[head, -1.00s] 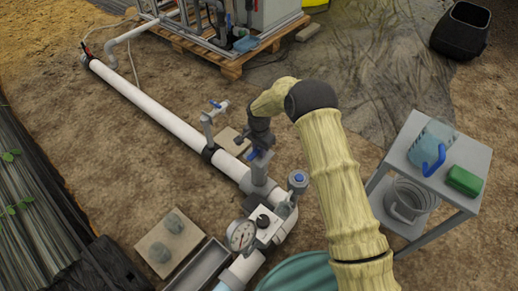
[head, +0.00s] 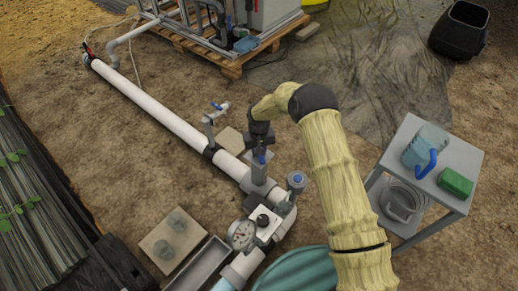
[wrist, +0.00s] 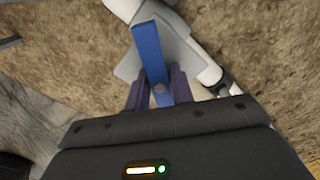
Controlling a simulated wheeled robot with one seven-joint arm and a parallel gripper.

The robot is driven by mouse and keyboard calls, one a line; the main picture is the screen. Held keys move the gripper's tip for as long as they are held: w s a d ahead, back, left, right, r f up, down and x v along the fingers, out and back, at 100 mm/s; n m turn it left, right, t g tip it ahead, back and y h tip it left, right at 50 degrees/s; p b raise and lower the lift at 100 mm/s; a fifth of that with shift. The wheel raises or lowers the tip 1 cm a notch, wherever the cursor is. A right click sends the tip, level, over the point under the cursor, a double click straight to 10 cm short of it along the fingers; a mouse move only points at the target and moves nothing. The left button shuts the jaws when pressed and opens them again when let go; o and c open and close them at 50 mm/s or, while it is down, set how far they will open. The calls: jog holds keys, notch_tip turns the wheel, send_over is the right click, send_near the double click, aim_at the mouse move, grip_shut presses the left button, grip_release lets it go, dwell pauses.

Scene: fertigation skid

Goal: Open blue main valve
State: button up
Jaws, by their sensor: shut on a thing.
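The blue main valve lever (wrist: 150,52) sits on a grey valve body (wrist: 182,50) on the white pipe. In the wrist view it lies at a slant to the pipe line, between the dark fingers of my gripper (wrist: 158,88). The fingers are shut on the lever, one on each side. In the head view my gripper (head: 260,148) reaches down from above onto the valve, and only a small part of the blue lever (head: 262,159) shows below it. The valve body (head: 257,184) stands upright on the pipe.
A pressure gauge (head: 241,235) and a blue-topped fitting (head: 297,181) stand nearer. A grey cart (head: 461,160) holds a jug and a green item at right.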

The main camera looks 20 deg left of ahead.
jog(key=n, duration=0.2)
jog(key=n+p, duration=0.1)
jog(key=n, duration=0.1)
jog(key=shift+s+d+f, duration=0.1)
jog(key=shift+s+f, duration=0.1)
jog(key=n, duration=0.4)
jog(key=shift+n, duration=0.4)
jog(key=o, duration=1)
jog(key=shift+f, duration=0.1)
jog(key=shift+o, duration=0.2)
jog(key=shift+r+p, duration=0.2)
jog(key=shift+p, duration=0.25)
jog(key=r+p, duration=0.2)
jog(key=r, duration=0.1)
jog(key=r+p, duration=0.2)
jog(key=r, duration=0.1)
jog(key=r+p, duration=0.2)
jog(key=r, duration=0.1)
jog(key=shift+w+r+p, duration=0.25)
jog(key=shift+p, duration=0.1)
jog(key=shift+s+r, duration=0.1)
jog(key=shift+r, duration=0.15)
